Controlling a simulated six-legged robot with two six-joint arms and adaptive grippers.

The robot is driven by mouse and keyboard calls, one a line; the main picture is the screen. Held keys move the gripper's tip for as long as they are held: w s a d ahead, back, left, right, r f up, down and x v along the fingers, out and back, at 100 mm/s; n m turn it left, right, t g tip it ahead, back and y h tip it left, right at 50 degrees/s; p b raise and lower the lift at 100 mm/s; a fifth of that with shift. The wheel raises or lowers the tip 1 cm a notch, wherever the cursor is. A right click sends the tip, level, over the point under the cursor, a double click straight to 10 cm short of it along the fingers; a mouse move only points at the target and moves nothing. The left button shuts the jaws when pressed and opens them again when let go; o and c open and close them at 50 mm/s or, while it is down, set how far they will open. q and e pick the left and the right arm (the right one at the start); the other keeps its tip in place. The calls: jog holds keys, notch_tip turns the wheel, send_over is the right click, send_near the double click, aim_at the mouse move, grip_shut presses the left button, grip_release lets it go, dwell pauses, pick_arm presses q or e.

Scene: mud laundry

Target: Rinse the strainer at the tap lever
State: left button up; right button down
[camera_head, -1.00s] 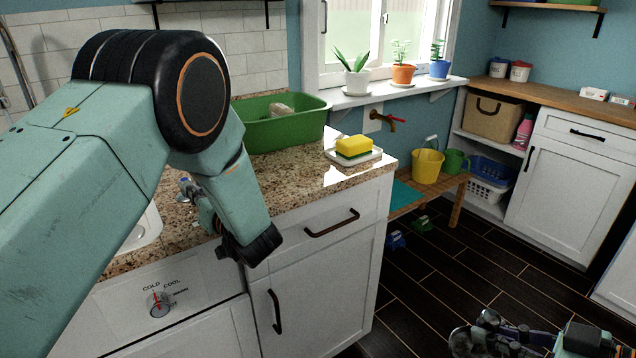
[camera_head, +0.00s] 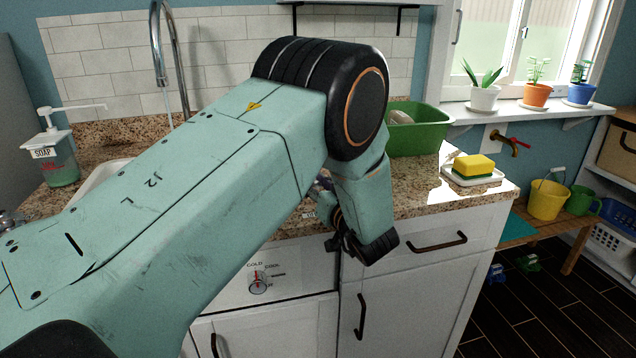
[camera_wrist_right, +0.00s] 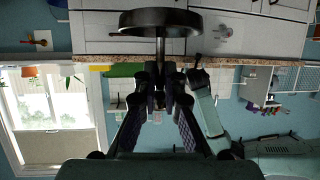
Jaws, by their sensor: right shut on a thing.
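In the right wrist view, my right gripper (camera_wrist_right: 160,82) is shut on the stem of a dark round piece (camera_wrist_right: 160,20), which looks like the strainer. In the head view, a curved metal tap (camera_head: 160,50) stands behind the sink (camera_head: 97,182). A thin pale line below its spout looks like running water. A wall tap with a red lever (camera_head: 515,143) is under the window, right of the counter. My left gripper (camera_head: 328,205) is mostly hidden behind its own arm, near the counter's front edge. My left arm covers much of the sink.
On the counter are a soap bottle (camera_head: 58,155), a green tub (camera_head: 420,130) and a yellow sponge (camera_head: 474,166) on a white dish (camera_head: 452,178). A dial (camera_head: 258,283) is on the front panel. A yellow bucket (camera_head: 547,200) stands on a low bench. Dark floor shows at lower right.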

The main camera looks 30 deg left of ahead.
pick_arm(q)
jog(key=shift+d, duration=0.1)
jog(key=v, duration=0.7)
jog(key=shift+w, duration=0.1)
jog(key=shift+s+d, duration=0.15)
jog(key=shift+s, duration=0.1)
jog(key=shift+d+f, duration=0.1)
